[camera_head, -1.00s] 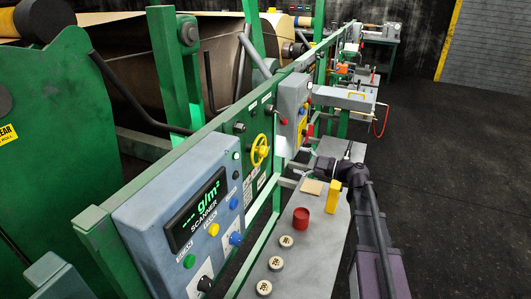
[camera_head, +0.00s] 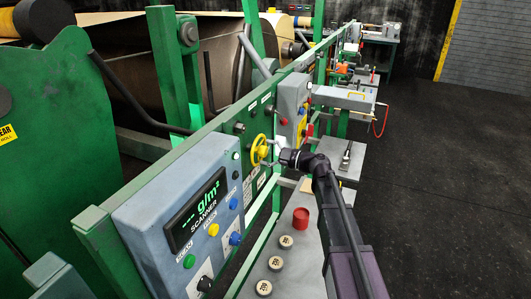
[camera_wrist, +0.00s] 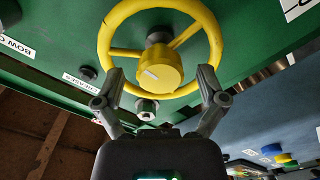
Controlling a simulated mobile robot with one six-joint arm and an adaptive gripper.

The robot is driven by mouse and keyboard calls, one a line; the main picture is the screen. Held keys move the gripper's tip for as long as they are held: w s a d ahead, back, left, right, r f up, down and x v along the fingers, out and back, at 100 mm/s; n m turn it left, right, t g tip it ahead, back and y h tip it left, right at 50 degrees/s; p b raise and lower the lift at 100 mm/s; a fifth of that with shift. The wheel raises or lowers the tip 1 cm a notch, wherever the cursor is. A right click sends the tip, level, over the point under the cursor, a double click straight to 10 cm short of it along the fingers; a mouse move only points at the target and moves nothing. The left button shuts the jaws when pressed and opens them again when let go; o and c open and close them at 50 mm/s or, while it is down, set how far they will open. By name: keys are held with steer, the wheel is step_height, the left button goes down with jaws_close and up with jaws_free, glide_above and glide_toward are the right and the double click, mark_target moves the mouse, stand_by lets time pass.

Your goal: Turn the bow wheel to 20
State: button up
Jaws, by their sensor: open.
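The yellow bow wheel (camera_head: 259,149) is mounted on the green rail panel, right of the scanner box. In the wrist view the wheel (camera_wrist: 160,72) shows as a ring with spokes and a round hub bearing a white mark. My gripper (camera_wrist: 159,78) is open, its two fingers spread on either side of the hub near the lower part of the rim. Nothing is held between them. In the head view my gripper (camera_head: 277,152) is right beside the wheel. A partly cut "BOW" label (camera_wrist: 17,46) is at the left; no scale number is readable.
The scanner box (camera_head: 182,212) with buttons and knobs stands nearer, left of the wheel. A grey control box (camera_head: 292,105) is just beyond it. A shelf below holds a red cup-like object (camera_head: 300,218) and several round pieces (camera_head: 276,263). Open floor lies right.

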steer(key=shift+a, duration=0.2)
steer(key=c, duration=1.2)
steer(key=shift+o, duration=0.2)
steer(key=shift+m, duration=0.4)
